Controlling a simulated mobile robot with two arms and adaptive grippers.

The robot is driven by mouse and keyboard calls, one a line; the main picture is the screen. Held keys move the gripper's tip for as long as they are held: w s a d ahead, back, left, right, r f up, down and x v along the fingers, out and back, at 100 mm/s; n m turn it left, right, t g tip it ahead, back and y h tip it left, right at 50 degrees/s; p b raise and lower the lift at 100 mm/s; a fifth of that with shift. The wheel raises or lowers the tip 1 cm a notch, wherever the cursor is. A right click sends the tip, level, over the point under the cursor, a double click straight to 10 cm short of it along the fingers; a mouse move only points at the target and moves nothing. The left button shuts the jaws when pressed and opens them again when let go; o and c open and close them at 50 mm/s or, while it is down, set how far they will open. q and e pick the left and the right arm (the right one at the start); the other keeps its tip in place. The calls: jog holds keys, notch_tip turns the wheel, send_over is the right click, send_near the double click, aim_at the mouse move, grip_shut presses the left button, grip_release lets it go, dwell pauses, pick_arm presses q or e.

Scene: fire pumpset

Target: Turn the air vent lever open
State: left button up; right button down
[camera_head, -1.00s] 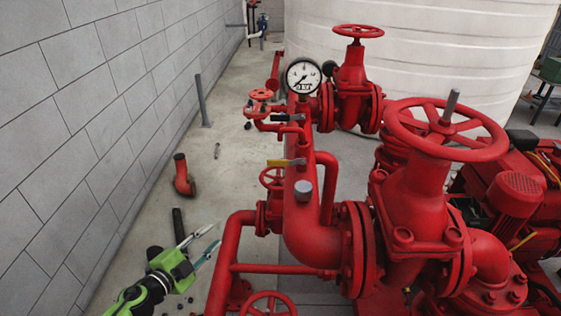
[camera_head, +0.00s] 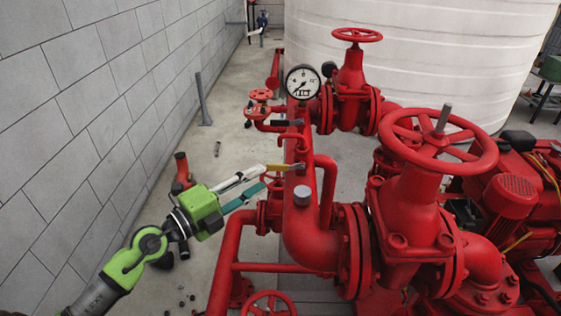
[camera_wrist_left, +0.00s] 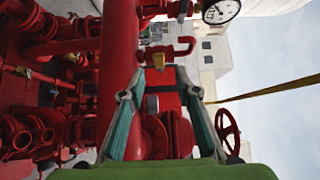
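A lever with a yellow handle (camera_head: 285,167) sits on the red vertical pipe (camera_head: 302,215), pointing left. In the left wrist view, a small yellow part (camera_wrist_left: 158,61) shows just beyond and between my fingertips. My left gripper (camera_head: 262,177) reaches in from the left with its fingertips close to the lever's left end. It also shows in the left wrist view (camera_wrist_left: 159,94), fingers spread apart with nothing clearly held. I cannot tell whether a finger touches the lever. A second lever with a dark handle (camera_head: 286,123) sits higher on the pipe. My right gripper is not in view.
A pressure gauge (camera_head: 303,82) and a small red handwheel (camera_head: 261,95) stand behind the levers. A large red handwheel (camera_head: 438,137) rises at the right.

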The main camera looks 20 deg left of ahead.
aim_at(277, 168)
pick_arm(q)
jog(key=p+x, duration=0.1)
jog(key=x, duration=0.5)
jog(key=shift+w+d+p, duration=0.1)
jog(key=shift+w+p, duration=0.2)
jog(key=shift+w+d, duration=0.3)
jog(key=shift+w, duration=0.3)
grip_shut()
